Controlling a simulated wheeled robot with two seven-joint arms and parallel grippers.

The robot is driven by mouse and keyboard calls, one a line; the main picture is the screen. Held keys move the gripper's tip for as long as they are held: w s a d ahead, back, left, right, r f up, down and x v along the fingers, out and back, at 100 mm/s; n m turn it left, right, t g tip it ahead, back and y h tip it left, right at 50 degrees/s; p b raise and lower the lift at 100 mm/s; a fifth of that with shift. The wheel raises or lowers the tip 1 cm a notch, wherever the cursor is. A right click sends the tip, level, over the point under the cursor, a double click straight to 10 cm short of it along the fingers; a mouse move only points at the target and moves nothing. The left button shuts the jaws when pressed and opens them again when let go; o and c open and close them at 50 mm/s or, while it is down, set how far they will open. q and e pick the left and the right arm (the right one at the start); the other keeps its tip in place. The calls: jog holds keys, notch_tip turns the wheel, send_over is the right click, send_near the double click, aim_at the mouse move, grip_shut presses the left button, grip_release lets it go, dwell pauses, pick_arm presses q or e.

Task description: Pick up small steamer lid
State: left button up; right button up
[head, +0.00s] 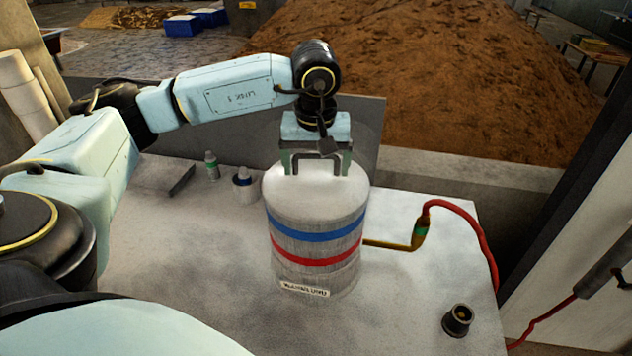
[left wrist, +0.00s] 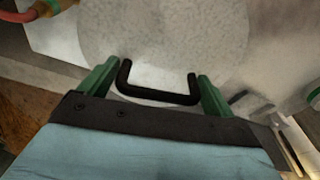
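The small steamer (head: 318,235) is an upright grey cylinder with a blue band and a red band, standing on the table. Its pale round lid (head: 318,182) sits on top and carries a dark bracket-shaped handle. My left gripper (head: 318,168) points down at the lid from above. In the left wrist view the lid (left wrist: 165,40) fills the upper middle. The black handle (left wrist: 158,97) lies between the two green fingers of my left gripper (left wrist: 152,85), with small gaps visible at its ends. The fingers are apart and open. My right gripper is not seen.
A bottle (head: 211,165) and a small jar (head: 244,184) stand left of the steamer on the grey table (head: 200,260). A red hose (head: 470,212) with a brass fitting joins the steamer's right side. A dark socket (head: 457,320) sits at the front right. A brown grain heap (head: 440,80) lies behind.

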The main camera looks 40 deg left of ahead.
pick_arm(q)
jog(key=c, duration=0.9)
notch_tip(320, 180, up, 10)
jog(key=shift+r, duration=0.1)
